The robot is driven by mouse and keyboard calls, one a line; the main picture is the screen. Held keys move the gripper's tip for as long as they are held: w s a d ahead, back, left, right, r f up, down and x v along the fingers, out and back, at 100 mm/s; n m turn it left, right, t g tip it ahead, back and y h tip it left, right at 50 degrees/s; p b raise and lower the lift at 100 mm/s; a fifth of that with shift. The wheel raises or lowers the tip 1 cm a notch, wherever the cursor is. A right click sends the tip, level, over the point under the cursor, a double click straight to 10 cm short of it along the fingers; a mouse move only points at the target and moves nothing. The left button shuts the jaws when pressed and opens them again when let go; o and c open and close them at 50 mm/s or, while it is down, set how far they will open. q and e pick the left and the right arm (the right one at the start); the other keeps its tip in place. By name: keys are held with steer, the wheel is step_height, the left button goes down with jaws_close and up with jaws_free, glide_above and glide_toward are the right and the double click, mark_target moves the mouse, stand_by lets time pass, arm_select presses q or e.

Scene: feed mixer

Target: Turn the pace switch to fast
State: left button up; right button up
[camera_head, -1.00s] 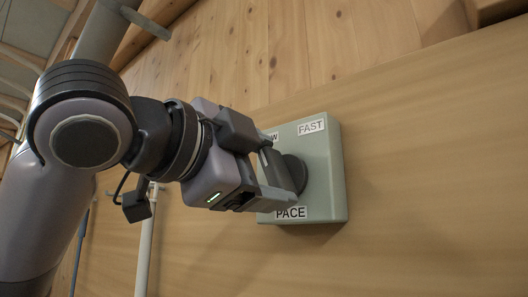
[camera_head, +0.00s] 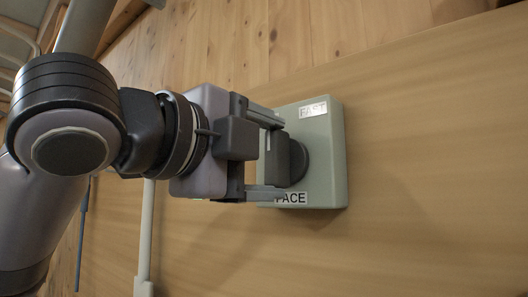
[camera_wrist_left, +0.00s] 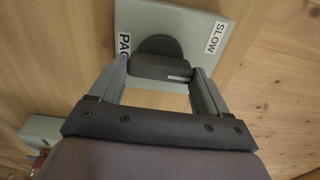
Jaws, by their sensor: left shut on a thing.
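The FAST label (camera_head: 313,110) is at the box's upper right and the PACE label (camera_head: 291,198) is at the bottom. The SLOW label (camera_wrist_left: 216,37) shows in the left wrist view and is hidden behind my gripper in the head view. My left gripper (camera_head: 280,155) is shut on the knob's bar, one finger above and one below. The wrist view shows the bar (camera_wrist_left: 160,67) between both fingertips. My right gripper is out of view.
A pale vertical pipe (camera_head: 146,235) stands at the lower left. In the left wrist view another pale green box (camera_wrist_left: 42,135) sits at the left edge, partly cut off.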

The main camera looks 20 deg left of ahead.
arm_select(q)
steer(key=o, duration=1)
steer(key=shift+s, duration=0.1)
steer(key=shift+b+v, duration=0.85)
steer(key=shift+v, duration=2.65)
